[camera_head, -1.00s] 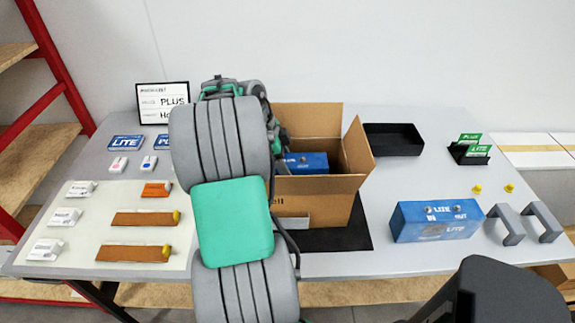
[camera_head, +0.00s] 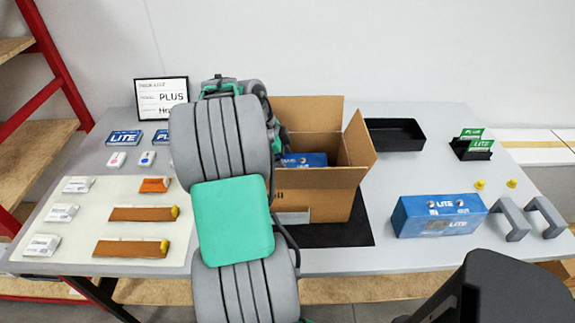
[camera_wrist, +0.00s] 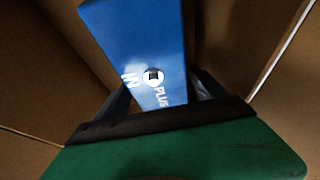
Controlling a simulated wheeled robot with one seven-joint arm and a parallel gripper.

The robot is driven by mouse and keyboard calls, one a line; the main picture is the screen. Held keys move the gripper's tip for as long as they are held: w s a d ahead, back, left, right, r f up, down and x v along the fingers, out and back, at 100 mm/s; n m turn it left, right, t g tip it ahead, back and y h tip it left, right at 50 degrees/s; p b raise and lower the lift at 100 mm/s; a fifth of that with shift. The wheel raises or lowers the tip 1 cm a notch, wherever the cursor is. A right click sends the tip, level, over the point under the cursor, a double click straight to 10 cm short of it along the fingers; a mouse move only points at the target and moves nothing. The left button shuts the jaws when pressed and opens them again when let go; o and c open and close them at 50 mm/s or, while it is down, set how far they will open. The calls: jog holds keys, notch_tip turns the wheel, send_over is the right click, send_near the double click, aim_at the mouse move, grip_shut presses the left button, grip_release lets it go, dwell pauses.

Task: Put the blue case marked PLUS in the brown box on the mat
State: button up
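The blue case marked PLUS (camera_wrist: 150,45) is between my gripper's fingers (camera_wrist: 160,100), and its PLUS print shows in the wrist view. The fingers look closed on its sides. In the head view, part of the blue case (camera_head: 310,160) shows inside the open brown box (camera_head: 325,190), below the rim; its lower part is hidden by the box's front wall. Brown cardboard walls surround the case in the wrist view. The box stands on the black mat (camera_head: 350,232). My arm hides the box's left side, and my gripper is hidden in the head view.
A blue LITE case (camera_head: 438,215) stands right of the mat, beside two grey handles (camera_head: 528,218). A black tray (camera_head: 395,134) sits behind. Green cards in a black holder (camera_head: 472,148) are at the right. A pale mat (camera_head: 75,205) with several parts lies left.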

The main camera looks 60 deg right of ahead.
jog(key=shift+o, duration=0.5)
jog(key=shift+a+f, duration=0.1)
jog(key=shift+f, duration=0.05)
notch_tip(320, 180, up, 12)
jog(key=p, duration=0.9)
jog(key=shift+p, duration=0.35)
